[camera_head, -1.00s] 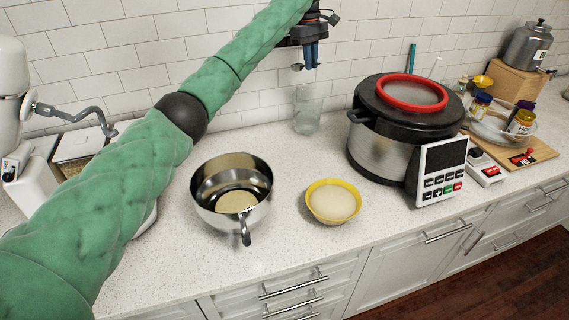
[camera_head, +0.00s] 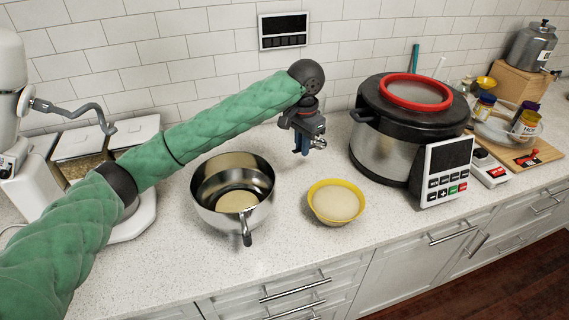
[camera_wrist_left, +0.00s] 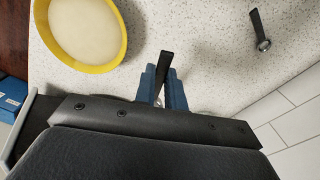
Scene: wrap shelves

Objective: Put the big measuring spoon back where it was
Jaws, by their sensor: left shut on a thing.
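My left gripper (camera_head: 306,148) is low over the counter, behind the yellow bowl and left of the cooker. In the left wrist view its blue fingers (camera_wrist_left: 164,88) are shut on the big measuring spoon (camera_wrist_left: 165,70). The dark handle shows between the fingers, with a bit of metal by them. The spoon's bowl is mostly hidden. A second dark strip with a round metal end (camera_wrist_left: 260,30) shows over the counter in the wrist view; I cannot tell surely what it is. My right gripper is out of view.
The yellow bowl (camera_head: 336,203) with pale contents stands in front of the gripper. A steel pan (camera_head: 205,205) stands left of it. The black-lidded cooker (camera_head: 385,150) stands right. The tiled wall (camera_head: 220,48) is behind. Counter between pan and gripper is clear.

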